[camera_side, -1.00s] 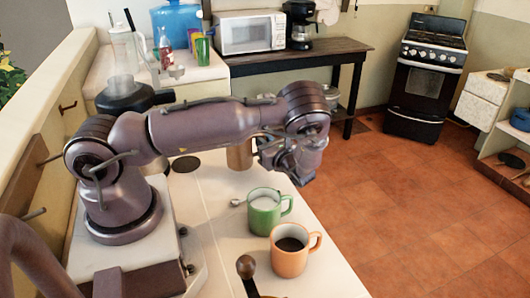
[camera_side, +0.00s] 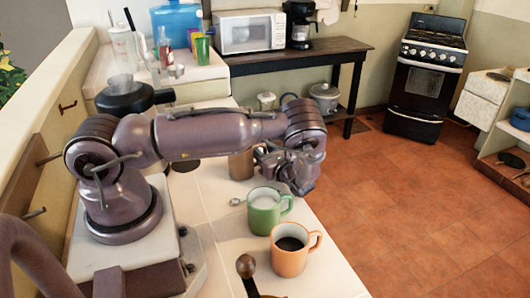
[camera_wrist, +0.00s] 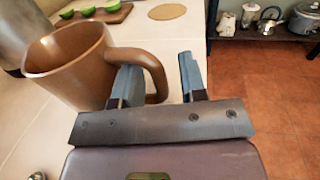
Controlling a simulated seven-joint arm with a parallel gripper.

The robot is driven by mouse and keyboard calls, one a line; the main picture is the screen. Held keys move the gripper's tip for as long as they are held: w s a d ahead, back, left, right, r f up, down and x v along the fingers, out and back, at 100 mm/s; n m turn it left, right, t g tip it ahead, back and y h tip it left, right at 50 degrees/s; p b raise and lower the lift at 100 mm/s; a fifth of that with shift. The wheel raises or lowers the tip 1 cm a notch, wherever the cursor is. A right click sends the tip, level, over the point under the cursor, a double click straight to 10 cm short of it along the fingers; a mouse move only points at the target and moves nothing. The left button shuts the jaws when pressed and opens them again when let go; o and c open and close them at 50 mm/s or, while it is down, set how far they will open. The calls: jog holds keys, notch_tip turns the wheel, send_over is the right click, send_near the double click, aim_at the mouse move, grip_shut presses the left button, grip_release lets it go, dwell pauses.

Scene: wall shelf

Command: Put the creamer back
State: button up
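A brown, handled vessel, which looks like the creamer (camera_side: 240,165), stands on the white counter behind the green mug. In the wrist view the brown creamer (camera_wrist: 72,68) fills the upper left, with its handle toward me. My gripper (camera_wrist: 158,82) is open around the handle. The left finger sits in the handle's loop and the right finger is outside it, with a visible gap to the handle. In the side view my gripper (camera_side: 265,160) is just right of the creamer and partly overlaps it.
A green mug (camera_side: 263,222) with white contents and an orange mug (camera_side: 288,262) with dark liquid stand close in front. A spoon (camera_side: 237,202) lies beside the green mug. A wooden board with green items (camera_wrist: 98,14) and a round tan mat (camera_wrist: 167,11) lie beyond.

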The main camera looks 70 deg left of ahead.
jog(key=shift+r, duration=0.25)
jog(key=d, duration=0.2)
jog(key=w+d, duration=0.1)
jog(key=d, duration=0.4)
jog(key=shift+w, duration=0.25)
jog(key=shift+d+r, duration=0.2)
jog(key=shift+d, duration=0.05)
jog(key=s+d+r+n+t+h, duration=0.1)
jog(key=s+d+r+n+h, duration=0.3)
jog(key=r, duration=0.4)
jog(key=s+d+r+n+t+h, duration=0.1)
jog(key=s+d+r+n+h, duration=0.1)
jog(key=d+r+n+h, duration=0.5)
jog(key=s+d+r+n+t+h, duration=0.1)
jog(key=s+r+n+t+h, duration=0.2)
jog(key=r, duration=0.7)
jog(key=s+d+r+n+t+h, duration=0.1)
jog(key=s+d+r+t+h, duration=0.2)
jog(key=s, duration=0.5)
notch_tip(320, 180, up, 3)
jog(key=shift+d+t+h, duration=0.3)
jog(key=shift+d+t, duration=0.2)
jog(key=shift+d, duration=0.65)
